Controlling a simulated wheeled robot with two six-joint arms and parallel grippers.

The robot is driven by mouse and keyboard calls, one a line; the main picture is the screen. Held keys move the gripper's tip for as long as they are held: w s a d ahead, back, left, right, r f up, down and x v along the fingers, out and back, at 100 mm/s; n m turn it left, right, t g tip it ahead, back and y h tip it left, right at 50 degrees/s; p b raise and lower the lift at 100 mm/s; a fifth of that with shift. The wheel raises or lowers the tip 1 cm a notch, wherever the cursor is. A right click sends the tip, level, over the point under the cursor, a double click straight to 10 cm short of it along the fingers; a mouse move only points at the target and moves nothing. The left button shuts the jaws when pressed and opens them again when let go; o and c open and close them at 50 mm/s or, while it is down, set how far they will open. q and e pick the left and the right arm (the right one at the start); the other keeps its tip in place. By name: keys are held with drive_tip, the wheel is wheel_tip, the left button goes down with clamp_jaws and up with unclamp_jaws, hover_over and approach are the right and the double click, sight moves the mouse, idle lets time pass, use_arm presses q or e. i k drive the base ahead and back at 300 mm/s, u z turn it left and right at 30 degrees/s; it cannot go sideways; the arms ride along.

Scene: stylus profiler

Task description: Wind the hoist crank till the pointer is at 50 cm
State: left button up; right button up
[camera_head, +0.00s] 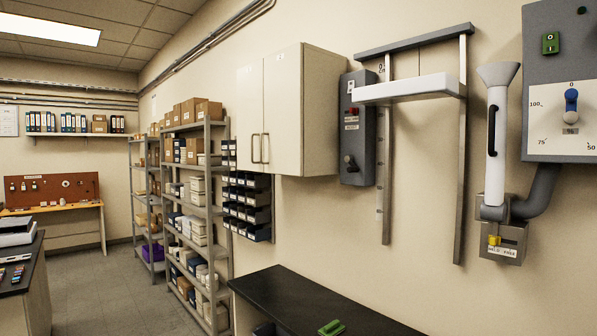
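On the wall, a grey frame with two upright rails (462,150) carries a white crossbar (410,89) near its top. The left rail (386,205) bears small marks, with a 0 near the top; the other figures are too small to read. I cannot make out a pointer. Left of the rail hangs a dark grey box (358,110) with small labels and a dark knob or handle (350,163) low on its front. I cannot tell whether this is the hoist crank. Neither of my grippers is in view.
A grey box with a dial (562,120) and blue knob hangs at the right, beside a white funnel-topped tube (497,130). A black bench (300,305) below holds a green object (331,328). A cabinet (290,110) and shelves (196,220) stand left. Floor (100,290) is clear.

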sight(349, 159)
drive_tip(key=u, duration=0.05)
drive_tip(key=i, duration=1.65)
